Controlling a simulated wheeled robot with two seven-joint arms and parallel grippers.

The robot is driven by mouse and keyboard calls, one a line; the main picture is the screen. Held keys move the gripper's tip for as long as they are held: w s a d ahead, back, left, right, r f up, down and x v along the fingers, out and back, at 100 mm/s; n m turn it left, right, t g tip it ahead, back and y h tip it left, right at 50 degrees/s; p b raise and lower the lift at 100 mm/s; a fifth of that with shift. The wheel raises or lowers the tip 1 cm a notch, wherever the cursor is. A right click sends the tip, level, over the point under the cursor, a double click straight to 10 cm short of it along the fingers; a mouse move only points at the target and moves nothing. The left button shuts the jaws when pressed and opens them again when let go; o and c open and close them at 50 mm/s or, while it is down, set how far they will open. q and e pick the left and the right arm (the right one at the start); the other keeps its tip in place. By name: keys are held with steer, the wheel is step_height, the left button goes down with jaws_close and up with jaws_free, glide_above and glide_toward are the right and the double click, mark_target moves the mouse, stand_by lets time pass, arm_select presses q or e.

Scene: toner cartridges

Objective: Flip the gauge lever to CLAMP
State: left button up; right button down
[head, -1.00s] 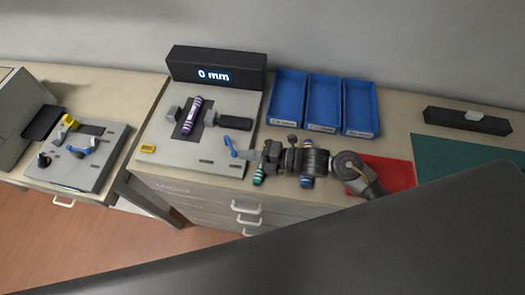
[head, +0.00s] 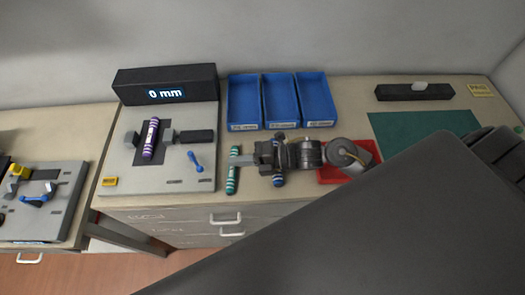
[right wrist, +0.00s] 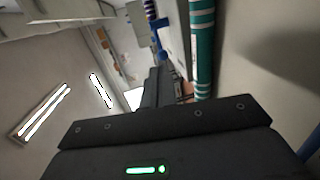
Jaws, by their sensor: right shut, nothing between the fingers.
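The gauge (head: 120,176) is a grey plate with a black display (head: 165,92) reading 0 mm. My right gripper (head: 254,159) is shut and empty, right of the plate and apart from the lever. In the right wrist view, the lever (right wrist: 158,38) shows beyond my fingers (right wrist: 154,85). My left gripper is not in view.
A teal striped cartridge (head: 233,171) lies between the plate and my right gripper. A blue striped cartridge (head: 279,179) is partly hidden under my right wrist. Blue bins (head: 243,124) stand behind; a red tray (head: 330,177) and green mat (head: 390,130) lie right. Another fixture (head: 60,212) stands left.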

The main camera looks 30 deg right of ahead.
steer(key=b+v, duration=0.1)
steer(key=v, duration=0.1)
steer(key=b+v, duration=0.1)
steer(key=v, duration=0.2)
steer(key=shift+w+d+f, duration=0.1)
steer(key=shift+w+d, duration=0.15)
steer(key=shift+d, duration=0.3)
steer(key=shift+s+d+r, duration=0.25)
steer(key=shift+d, duration=0.2)
